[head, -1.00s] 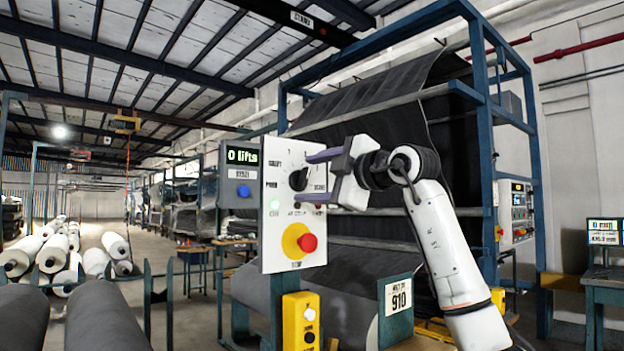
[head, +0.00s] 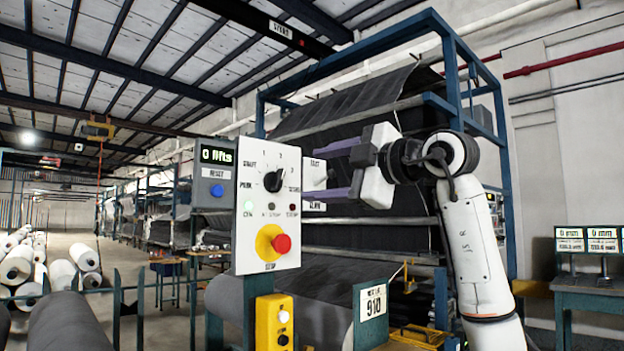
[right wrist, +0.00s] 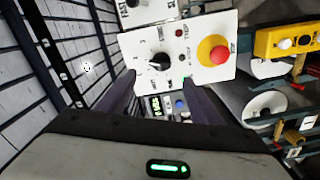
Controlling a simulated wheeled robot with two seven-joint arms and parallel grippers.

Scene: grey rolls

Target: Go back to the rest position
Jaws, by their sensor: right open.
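My right gripper (head: 335,170) is open and empty in the head view, with its two purple-grey fingers pointing left. It stands to the right of a white control panel (head: 256,225), apart from its black rotary knob (head: 273,181). In the right wrist view the fingers (right wrist: 155,100) spread apart below the same panel (right wrist: 138,48), whose knob (right wrist: 159,62) and red button (right wrist: 218,55) show above them. Nothing is between the fingers. My left gripper is not in the head view.
A grey counter box reading "0 lifts" (head: 214,165) adjoins the panel. A yellow button box (head: 273,322) hangs below. A blue frame with dark fabric (head: 350,115) stands behind my arm. White rolls (head: 18,265) lie at left; a bench with displays (head: 590,290) stands at right.

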